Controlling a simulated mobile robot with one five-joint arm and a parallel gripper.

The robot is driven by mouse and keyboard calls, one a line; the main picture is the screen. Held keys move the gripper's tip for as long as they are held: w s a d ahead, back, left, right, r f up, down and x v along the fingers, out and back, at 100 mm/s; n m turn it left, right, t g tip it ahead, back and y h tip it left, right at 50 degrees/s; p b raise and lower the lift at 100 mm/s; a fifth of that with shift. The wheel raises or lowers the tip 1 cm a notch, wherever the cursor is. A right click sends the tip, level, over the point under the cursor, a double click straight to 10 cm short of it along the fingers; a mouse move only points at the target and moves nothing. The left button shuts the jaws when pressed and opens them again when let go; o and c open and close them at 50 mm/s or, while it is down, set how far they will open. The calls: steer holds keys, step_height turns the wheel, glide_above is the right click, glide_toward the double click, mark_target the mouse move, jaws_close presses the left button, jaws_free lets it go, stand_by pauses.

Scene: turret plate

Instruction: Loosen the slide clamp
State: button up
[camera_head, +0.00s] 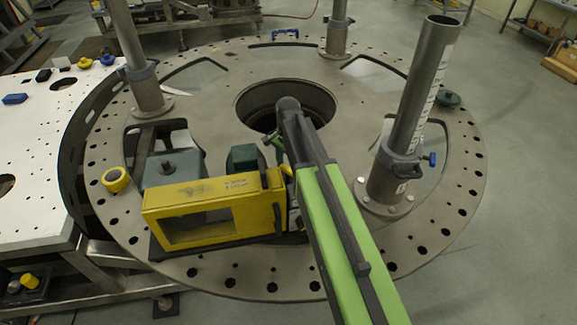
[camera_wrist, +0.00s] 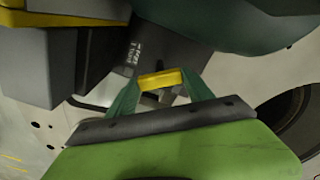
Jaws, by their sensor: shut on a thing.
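In the wrist view, my gripper (camera_wrist: 161,82) has its green fingers shut on a small yellow handle (camera_wrist: 160,78). The handle sits in front of a dark grey bar with small white lettering (camera_wrist: 135,52). In the head view, a fixture with a yellow frame (camera_head: 160,222) stands on the near part of the round plate, with a dark green knob (camera_head: 245,157) behind the frame. My arm reaches to the fixture's right end and partly hides it. I cannot tell exactly which part is the slide clamp.
The round plate (camera_head: 245,272) has a central hole and holes around its rim. A yellow-topped piece (camera_head: 116,179) lies left of the fixture.

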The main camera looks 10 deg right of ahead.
steer(key=n, duration=0.5)
steer(key=shift+n, duration=0.3)
steer(key=n, duration=0.5)
steer(key=shift+n, duration=0.4)
steer(key=o, duration=1.4)
steer(key=shift+c, duration=0.2)
step_height(320, 180, up, 17)
steer(key=p, duration=1.7)
steer(key=shift+r, duration=0.15)
